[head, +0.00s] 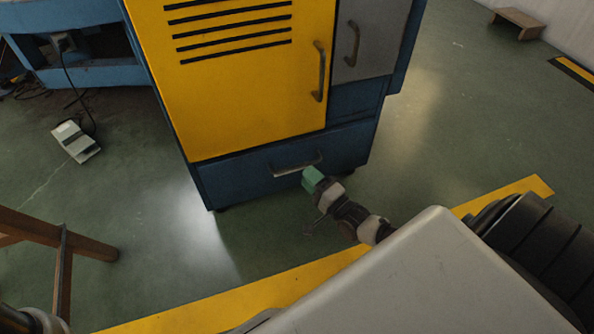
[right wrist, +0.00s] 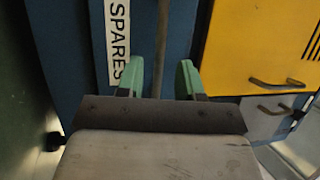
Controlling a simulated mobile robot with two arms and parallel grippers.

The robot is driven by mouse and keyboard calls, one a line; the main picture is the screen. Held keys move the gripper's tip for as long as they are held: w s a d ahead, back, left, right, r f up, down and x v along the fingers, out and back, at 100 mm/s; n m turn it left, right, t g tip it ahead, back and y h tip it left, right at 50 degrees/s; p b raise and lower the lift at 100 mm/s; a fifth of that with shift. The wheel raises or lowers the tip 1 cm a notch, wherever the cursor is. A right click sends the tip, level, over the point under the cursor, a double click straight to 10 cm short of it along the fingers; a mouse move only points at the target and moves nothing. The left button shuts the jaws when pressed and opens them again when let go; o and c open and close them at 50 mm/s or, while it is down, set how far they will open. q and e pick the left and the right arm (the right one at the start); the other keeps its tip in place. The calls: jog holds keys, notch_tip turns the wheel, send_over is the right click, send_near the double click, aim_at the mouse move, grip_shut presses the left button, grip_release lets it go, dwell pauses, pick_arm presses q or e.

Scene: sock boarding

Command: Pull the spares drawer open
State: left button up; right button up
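The spares drawer (head: 240,183) is the blue bottom front of the cabinet in the head view, and it looks shut. Its metal bar handle (head: 297,166) is on the front. In the right wrist view the blue drawer front carries a white "SPARES" label (right wrist: 119,40), and the handle bar (right wrist: 161,40) runs upright in the picture. My right gripper (head: 313,180) has green fingers and is at the handle's right end. In the right wrist view the gripper (right wrist: 159,80) is open, its fingers on either side of the bar with gaps. My left gripper is not visible.
Above the drawer are a yellow door (head: 240,95) and a grey door (head: 370,40), both with handles. A yellow floor stripe (head: 240,300) crosses in front. A white pedal (head: 76,141) and a wooden stand (head: 60,240) are at the left. Floor before the drawer is clear.

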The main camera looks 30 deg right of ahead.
aim_at(298, 165)
jog(key=b+x, duration=0.1)
jog(key=x, duration=0.4)
jog(key=shift+b, duration=0.35)
grip_shut()
